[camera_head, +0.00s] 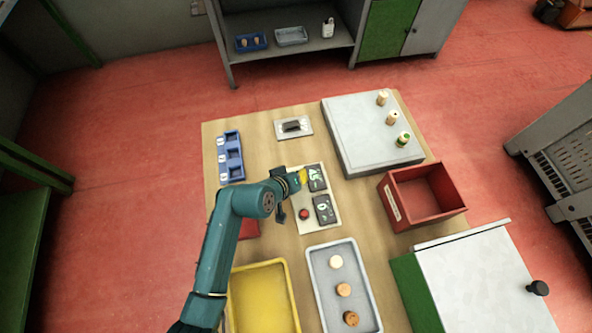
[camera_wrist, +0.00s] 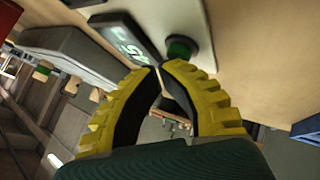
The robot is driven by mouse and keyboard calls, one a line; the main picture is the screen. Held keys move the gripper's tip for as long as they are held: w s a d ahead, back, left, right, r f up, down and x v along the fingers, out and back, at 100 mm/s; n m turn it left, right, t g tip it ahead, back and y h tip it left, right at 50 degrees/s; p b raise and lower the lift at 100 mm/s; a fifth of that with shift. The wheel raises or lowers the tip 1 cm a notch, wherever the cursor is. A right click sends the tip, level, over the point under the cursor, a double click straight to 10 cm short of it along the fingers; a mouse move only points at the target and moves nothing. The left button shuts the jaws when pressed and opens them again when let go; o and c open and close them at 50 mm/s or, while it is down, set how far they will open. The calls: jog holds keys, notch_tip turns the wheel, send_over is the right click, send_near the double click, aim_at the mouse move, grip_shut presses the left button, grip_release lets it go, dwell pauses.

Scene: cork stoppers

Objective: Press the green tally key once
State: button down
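The green tally key (camera_wrist: 181,49) shows in the wrist view as a dark green round button on a pale panel, just beyond my fingertips. A dark display (camera_wrist: 128,43) with lit characters is beside it. My gripper (camera_wrist: 158,69) has yellow ribbed fingers whose tips meet, with nothing visible between them. In the head view my gripper (camera_head: 303,176) is over the upper part of the pale panel (camera_head: 316,227) and hides the green key. The panel also carries two dark displays and a red key (camera_head: 304,213). I cannot tell whether my fingertips touch the green key.
On the wooden table stand a blue rack (camera_head: 231,157), a grey box (camera_head: 366,133) with three corks, a red bin (camera_head: 424,196), a yellow tray (camera_head: 262,299) and a grey tray (camera_head: 318,262) with three corks. A small plate (camera_head: 293,126) lies behind the panel.

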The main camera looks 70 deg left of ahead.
jog(key=shift+r+p, duration=0.6)
jog(key=shift+r, duration=0.05)
jog(key=shift+r, duration=0.1)
notch_tip(320, 180, up, 5)
jog(key=p, duration=0.5)
dwell(0.6)
